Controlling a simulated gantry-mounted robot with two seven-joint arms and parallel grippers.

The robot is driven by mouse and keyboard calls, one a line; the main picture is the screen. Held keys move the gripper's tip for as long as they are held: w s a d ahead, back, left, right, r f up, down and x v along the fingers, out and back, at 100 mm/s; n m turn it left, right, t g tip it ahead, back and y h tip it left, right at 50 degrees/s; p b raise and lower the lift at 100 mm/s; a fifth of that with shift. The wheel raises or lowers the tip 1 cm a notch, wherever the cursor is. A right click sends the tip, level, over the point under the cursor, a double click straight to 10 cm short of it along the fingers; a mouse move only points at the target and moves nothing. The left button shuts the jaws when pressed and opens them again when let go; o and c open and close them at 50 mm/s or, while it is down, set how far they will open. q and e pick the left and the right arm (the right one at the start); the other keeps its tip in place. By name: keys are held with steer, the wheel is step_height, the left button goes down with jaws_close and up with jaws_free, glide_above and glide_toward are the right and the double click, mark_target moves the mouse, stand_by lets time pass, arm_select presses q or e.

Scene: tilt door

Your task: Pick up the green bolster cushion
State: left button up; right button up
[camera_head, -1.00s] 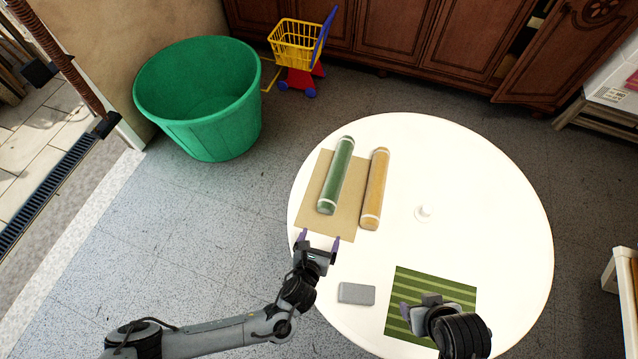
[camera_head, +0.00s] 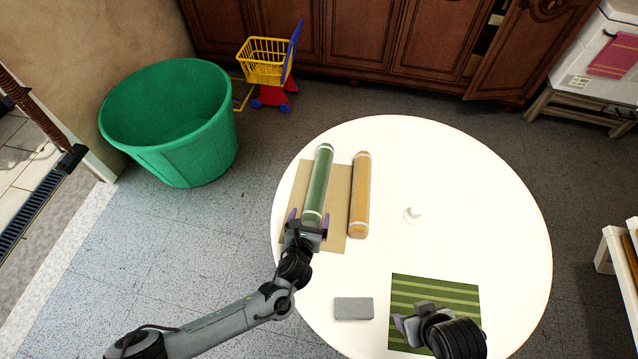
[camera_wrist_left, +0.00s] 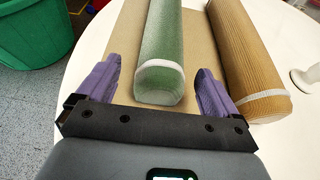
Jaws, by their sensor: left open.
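The green bolster cushion (camera_head: 319,182) lies on a tan mat (camera_head: 335,243) on the white round table (camera_head: 470,200). It has a white band near each end. My left gripper (camera_head: 308,216) is open at the cushion's near end. In the left wrist view the green bolster (camera_wrist_left: 160,60) has its near end between the two purple fingers (camera_wrist_left: 155,85), with a gap on each side. My right gripper (camera_head: 412,318) is over a green striped mat (camera_head: 460,293); its finger opening is unclear.
A yellow-orange bolster (camera_head: 360,195) lies just right of the green one. A grey block (camera_head: 353,308) and a small white knobbed object (camera_head: 412,214) are on the table. A green tub (camera_head: 180,125) and toy cart (camera_head: 264,62) stand on the floor. The table's right side is clear.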

mark_target(313, 210)
arm_select(q)
steer(key=b+x, duration=0.1)
steer(key=x, duration=0.3)
steer(key=shift+w+d+f, duration=0.1)
steer(key=shift+d, duration=0.1)
steer(key=shift+c, duration=0.4)
steer(key=c, duration=1.2)
